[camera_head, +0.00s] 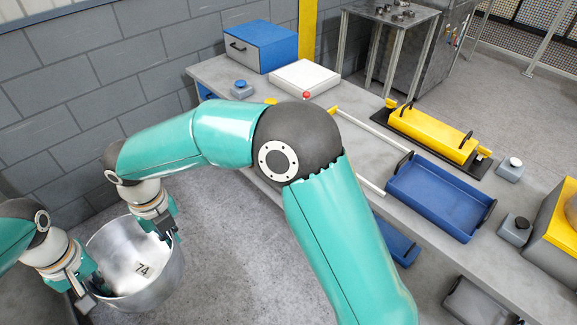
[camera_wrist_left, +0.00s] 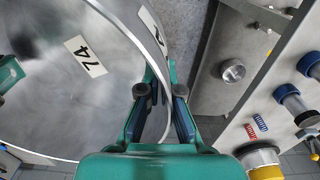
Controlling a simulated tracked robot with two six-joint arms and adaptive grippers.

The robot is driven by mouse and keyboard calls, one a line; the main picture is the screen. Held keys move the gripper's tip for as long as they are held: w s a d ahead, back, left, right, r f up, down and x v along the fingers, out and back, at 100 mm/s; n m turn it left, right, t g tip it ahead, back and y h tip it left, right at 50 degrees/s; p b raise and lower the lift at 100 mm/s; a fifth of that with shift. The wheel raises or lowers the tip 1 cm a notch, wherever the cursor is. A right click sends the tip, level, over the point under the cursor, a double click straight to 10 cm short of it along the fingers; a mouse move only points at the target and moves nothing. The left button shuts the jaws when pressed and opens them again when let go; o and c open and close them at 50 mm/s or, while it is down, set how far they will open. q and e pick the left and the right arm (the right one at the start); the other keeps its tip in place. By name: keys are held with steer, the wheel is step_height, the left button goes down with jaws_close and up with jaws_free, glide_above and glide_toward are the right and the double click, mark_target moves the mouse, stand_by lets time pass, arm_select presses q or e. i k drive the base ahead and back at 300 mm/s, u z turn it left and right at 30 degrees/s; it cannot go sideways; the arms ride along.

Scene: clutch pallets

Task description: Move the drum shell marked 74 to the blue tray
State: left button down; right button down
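The drum shell marked 74 (camera_head: 118,240) is a large open silver bowl at the lower left, with its label on the inside. My left gripper (camera_head: 85,290) is at its near left rim. In the left wrist view the fingers of my left gripper (camera_wrist_left: 162,85) close on the drum shell's wall (camera_wrist_left: 45,110) from both sides. My right gripper (camera_head: 165,236) is at the rim on the right; its finger closure is too small to tell. The blue tray (camera_head: 435,195) lies empty on the bench at the right. The drum shell's underside is hidden.
The grey bench (camera_head: 215,72) runs from upper left to lower right. A second blue tray (camera_head: 400,243) sits lower. My right arm crosses in front of the bench.

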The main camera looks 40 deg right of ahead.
mark_target(438, 197)
steer(key=u, duration=0.95)
steer(key=i, duration=0.15)
steer(key=z, duration=2.3)
steer(key=i, duration=0.25)
steer(key=z, duration=1.85)
steer(key=i, duration=0.95)
steer(key=u, duration=0.15)
